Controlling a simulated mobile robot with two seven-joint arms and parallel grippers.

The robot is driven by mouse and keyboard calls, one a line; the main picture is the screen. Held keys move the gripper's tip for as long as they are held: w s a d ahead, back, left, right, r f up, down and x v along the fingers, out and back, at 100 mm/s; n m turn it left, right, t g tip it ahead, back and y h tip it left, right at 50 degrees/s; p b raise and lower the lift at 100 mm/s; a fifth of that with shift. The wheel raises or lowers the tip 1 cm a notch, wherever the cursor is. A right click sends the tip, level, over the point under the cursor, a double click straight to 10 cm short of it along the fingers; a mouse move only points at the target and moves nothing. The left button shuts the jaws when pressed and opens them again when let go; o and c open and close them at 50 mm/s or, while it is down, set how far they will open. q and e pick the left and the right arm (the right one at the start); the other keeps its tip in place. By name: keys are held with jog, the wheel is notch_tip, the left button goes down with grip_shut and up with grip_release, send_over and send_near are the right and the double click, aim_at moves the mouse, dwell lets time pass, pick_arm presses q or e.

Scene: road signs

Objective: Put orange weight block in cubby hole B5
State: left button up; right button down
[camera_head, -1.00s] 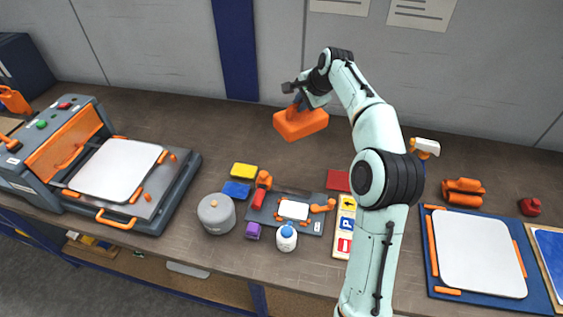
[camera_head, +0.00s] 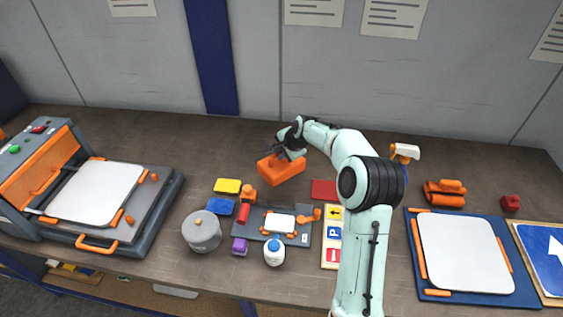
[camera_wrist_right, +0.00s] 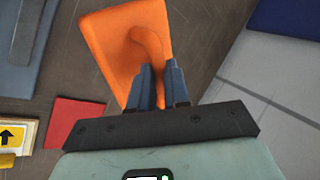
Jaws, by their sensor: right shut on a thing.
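The orange weight block (camera_head: 283,173) is a box with a curved handle on top. It is low over the workbench, behind the small grey tray; I cannot tell whether it touches the bench. My right gripper (camera_head: 287,152) is shut on its handle. In the right wrist view the orange weight block (camera_wrist_right: 105,42) sits between and beyond the fingers of my right gripper (camera_wrist_right: 158,72). My left gripper is not in view. No cubby hole marked B5 shows in either view.
The workbench (camera_head: 150,140) is clear along the back wall. A heat press (camera_head: 100,200) stands left. A grey pot (camera_head: 201,236), a white bottle (camera_head: 274,255), a small grey tray (camera_head: 262,225) and a red square (camera_head: 324,190) lie in front. A blue board (camera_head: 437,293) lies right.

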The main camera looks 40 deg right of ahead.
aim_at(281, 162)
jog(key=shift+w+f, duration=0.1)
jog(key=shift+f, duration=1.95)
jog(key=c, duration=1.5)
grip_release()
jog(key=shift+f, duration=0.3)
jog(key=o, duration=0.4)
jog(key=shift+r, duration=0.1)
